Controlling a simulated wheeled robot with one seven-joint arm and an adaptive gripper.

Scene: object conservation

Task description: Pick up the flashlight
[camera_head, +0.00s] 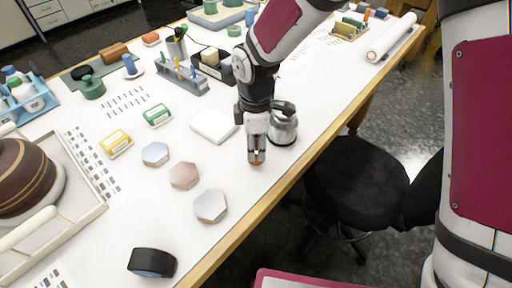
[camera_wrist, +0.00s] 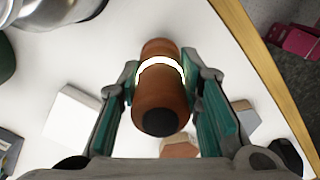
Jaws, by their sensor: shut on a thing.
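In the wrist view a brown-orange cylinder with a pale lit band and a dark round end, which looks like the flashlight (camera_wrist: 160,100), lies between the two teal-padded fingers of my gripper (camera_wrist: 163,98). The fingers are closed against its sides. In the head view my gripper (camera_head: 256,158) points down near the table's right edge, and only a small reddish bit of the flashlight (camera_head: 257,163) shows at its tip. Whether it touches the table is hard to tell.
A metal canister (camera_head: 284,128) stands close to the right of my gripper. A white square block (camera_head: 213,125) and hexagonal tiles (camera_head: 184,176) lie to the left. A black roll (camera_head: 152,262) lies at the front. A black stool (camera_head: 355,180) stands beside the table.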

